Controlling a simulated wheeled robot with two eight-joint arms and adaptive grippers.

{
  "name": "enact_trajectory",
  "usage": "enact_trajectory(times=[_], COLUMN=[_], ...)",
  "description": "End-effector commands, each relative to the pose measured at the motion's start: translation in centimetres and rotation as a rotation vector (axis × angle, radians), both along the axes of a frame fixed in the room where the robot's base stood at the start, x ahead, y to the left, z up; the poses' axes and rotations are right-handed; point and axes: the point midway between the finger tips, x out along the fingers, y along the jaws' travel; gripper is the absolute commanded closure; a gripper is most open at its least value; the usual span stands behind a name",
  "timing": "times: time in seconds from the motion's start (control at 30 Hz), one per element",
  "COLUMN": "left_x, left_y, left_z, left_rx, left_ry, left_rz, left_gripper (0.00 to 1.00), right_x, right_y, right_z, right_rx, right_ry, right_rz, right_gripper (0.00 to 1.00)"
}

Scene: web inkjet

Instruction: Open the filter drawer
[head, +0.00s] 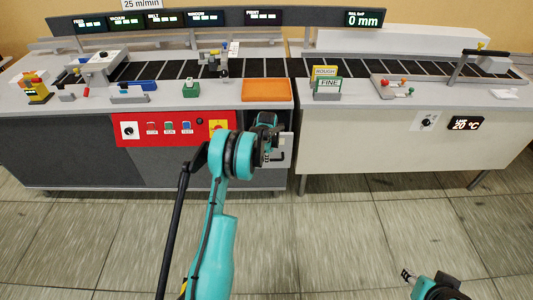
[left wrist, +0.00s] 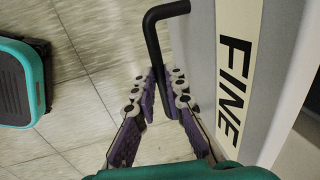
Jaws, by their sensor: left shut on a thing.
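The filter drawer is a pale front (head: 286,146) at the right end of the left machine, below an orange tray. In the left wrist view its pale face carries a cream label reading FINE (left wrist: 236,75). A black bent bar handle (left wrist: 153,40) stands out from it. My left gripper (left wrist: 167,88) has its two purple-padded fingers on either side of the handle bar, shut on it. In the head view my left gripper (head: 272,150) is at the drawer front, partly hidden by my wrist. My right gripper (head: 406,275) is low at the right, far from the drawer.
The orange tray (head: 267,90) lies on the worktop above. A red control panel (head: 170,132) with a knob and buttons is left of the drawer. ROUGH and FINE cards (head: 328,83) stand on the right machine. The tiled floor in front is clear.

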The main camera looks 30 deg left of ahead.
Motion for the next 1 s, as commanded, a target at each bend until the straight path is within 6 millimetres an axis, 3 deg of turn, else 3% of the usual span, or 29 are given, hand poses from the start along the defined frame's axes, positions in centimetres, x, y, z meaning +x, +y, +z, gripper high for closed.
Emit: enact_trajectory(times=[0.3, 0.8, 0.83, 0.9, 1.0], left_x=[-2.0, -2.3, -2.3, -2.3, -2.3], left_y=[-1.3, -1.5, -1.5, -1.5, -1.5], left_z=[0.0, 0.0, 0.0, 0.0, 0.0], left_rx=[-0.001, -0.001, -0.001, -0.001, 0.000], left_ry=[0.000, -0.001, -0.001, -0.001, 0.000], left_rz=[-0.001, 0.000, 0.000, 0.000, 0.000], left_gripper=[1.00, 1.00, 0.83, 0.68, 0.68], right_x=[0.0, 0.0, 0.0, 0.0, 0.0], right_y=[0.0, 0.0, 0.0, 0.0, 0.0], right_z=[0.0, 0.0, 0.0, 0.0, 0.0], right_rx=[0.000, 0.000, 0.000, 0.000, 0.000], right_ry=[0.000, 0.000, 0.000, 0.000, 0.000], right_rz=[0.000, 0.000, 0.000, 0.000, 0.000], right_gripper=[0.60, 0.60, 0.60, 0.60, 0.60])
